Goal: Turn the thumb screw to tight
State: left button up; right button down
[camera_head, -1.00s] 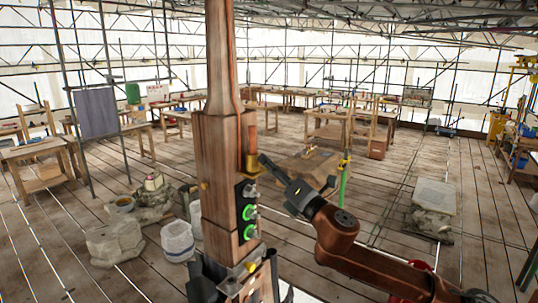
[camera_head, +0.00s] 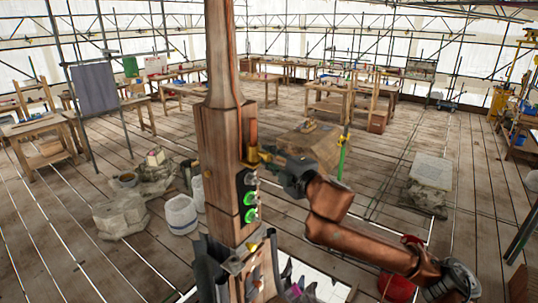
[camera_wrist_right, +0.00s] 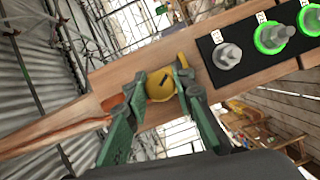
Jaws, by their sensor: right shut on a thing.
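The thumb screw appears as a round yellow brass knob (camera_wrist_right: 160,86) with a dark mark on its face, set on the wooden spire post (camera_wrist_right: 110,86). In the head view the post (camera_head: 218,140) stands upright, and a brass fitting (camera_head: 251,155) shows on its right side. My right gripper (camera_wrist_right: 161,82) is shut on the knob, one green finger on each side of it. In the head view the right gripper (camera_head: 264,154) reaches the post from the right, and the knob is mostly hidden there. My left gripper is not in view.
Beside the knob, a black panel (camera_wrist_right: 208,42) carries a plain grey bolt (camera_wrist_right: 227,56) and two bolts with green rings (camera_wrist_right: 270,37). Buckets (camera_head: 181,214) and stone blocks (camera_head: 121,216) stand left of the post. Workbenches line the back; the floor at right is largely open.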

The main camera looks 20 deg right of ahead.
jog(key=m+g, duration=0.1)
jog(key=m, duration=0.2)
jog(key=shift+m+g, duration=0.3)
jog(key=shift+g, duration=0.1)
jog(key=shift+f+m+g+y, duration=0.1)
jog(key=shift+m+g+y, duration=0.4)
jog(key=shift+m, duration=0.5)
jog(key=shift+f, duration=0.1)
jog(key=c, duration=1.6)
grip_release()
jog(key=v, duration=1.2)
jog(key=shift+a+r, duration=0.1)
jog(key=shift+r, duration=0.2)
